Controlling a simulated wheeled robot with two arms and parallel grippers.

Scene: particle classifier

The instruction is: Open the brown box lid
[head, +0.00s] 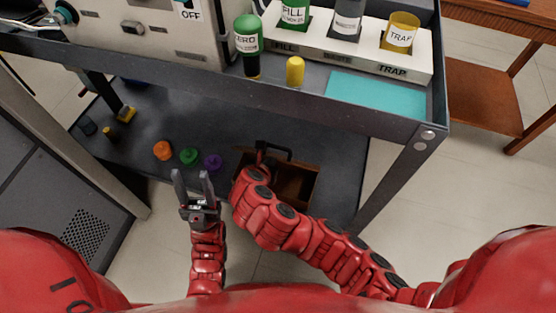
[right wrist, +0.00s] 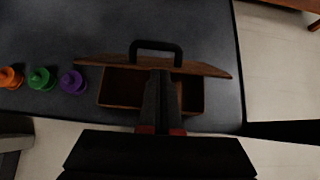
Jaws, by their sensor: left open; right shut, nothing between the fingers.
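The brown box (head: 310,192) stands on the cart's lower shelf; part of its dark inside shows. Its lid (right wrist: 205,68) shows in the right wrist view as a tilted brown board along the box's far side, standing partly open. The lid's black handle (right wrist: 157,46) shows beyond it, and also in the head view (head: 280,149). My right gripper (right wrist: 161,75) is shut and empty, its fingers over the box opening close to the lid; I cannot tell whether they touch it. My left gripper (head: 192,174) is open and empty, left of the box.
Orange (head: 162,150), green (head: 189,156) and purple (head: 212,162) knobbed pieces lie on the lower shelf left of the box. The upper shelf edge (head: 300,108) overhangs behind, with a cart leg (head: 397,180) at the right. Shelf right of the box is clear.

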